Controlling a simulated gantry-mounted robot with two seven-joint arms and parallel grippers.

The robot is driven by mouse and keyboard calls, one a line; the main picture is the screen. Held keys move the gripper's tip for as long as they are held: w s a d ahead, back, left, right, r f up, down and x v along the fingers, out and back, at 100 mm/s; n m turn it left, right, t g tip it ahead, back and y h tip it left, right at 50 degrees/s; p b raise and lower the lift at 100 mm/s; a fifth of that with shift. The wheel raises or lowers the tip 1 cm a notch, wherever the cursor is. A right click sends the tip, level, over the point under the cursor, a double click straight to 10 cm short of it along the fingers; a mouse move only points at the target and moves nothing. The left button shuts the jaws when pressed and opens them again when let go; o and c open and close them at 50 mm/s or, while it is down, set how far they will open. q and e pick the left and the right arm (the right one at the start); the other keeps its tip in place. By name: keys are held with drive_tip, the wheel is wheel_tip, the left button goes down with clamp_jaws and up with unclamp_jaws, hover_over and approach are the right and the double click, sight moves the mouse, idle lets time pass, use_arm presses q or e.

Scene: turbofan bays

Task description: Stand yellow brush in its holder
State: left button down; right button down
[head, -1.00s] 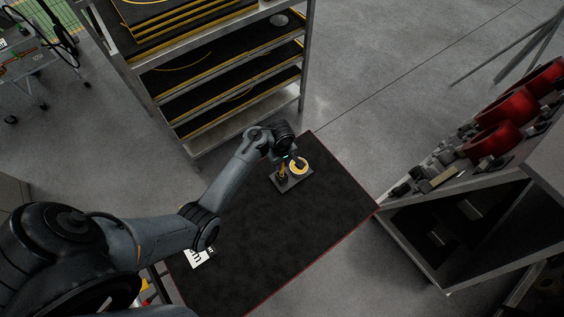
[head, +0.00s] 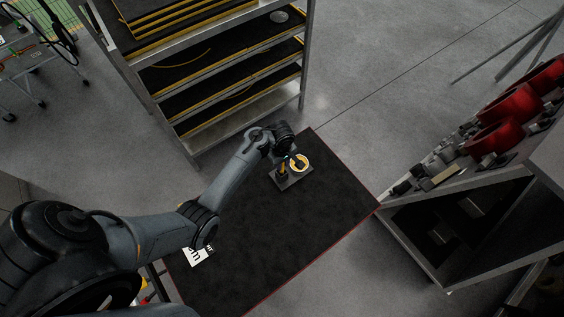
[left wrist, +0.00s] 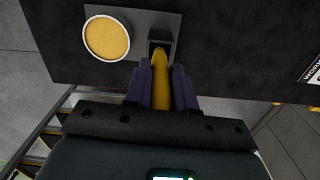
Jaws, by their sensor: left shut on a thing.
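The yellow brush (left wrist: 160,82) is between the two fingers of my left gripper (left wrist: 160,88) in the left wrist view. Its far end is at the dark square holder (left wrist: 160,42), which stands on a grey plate (left wrist: 143,18). I cannot tell how deep the brush sits in the holder. In the head view, my left gripper (head: 287,161) is over the grey plate (head: 293,179) and partly hides the brush and holder. My right gripper is not in view.
A round yellow-topped container (left wrist: 106,38) stands beside the holder on the same plate. The plate lies on a black mat (head: 310,215) with much bare room. A grey shelf rack (head: 240,125) stands behind, and a cabinet with red parts (head: 505,140) stands at right.

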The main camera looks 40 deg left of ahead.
use_arm(q)
drive_tip(key=shift+f, duration=0.45)
drive_tip(key=c, duration=0.9)
unclamp_jaws()
drive_tip(key=shift+o, duration=0.2)
drive_tip(key=shift+r, duration=0.5)
wheel_tip(320, 180, up, 10)
drive_tip(key=shift+a+f, duration=0.1)
drive_tip(key=shift+a, duration=0.05)
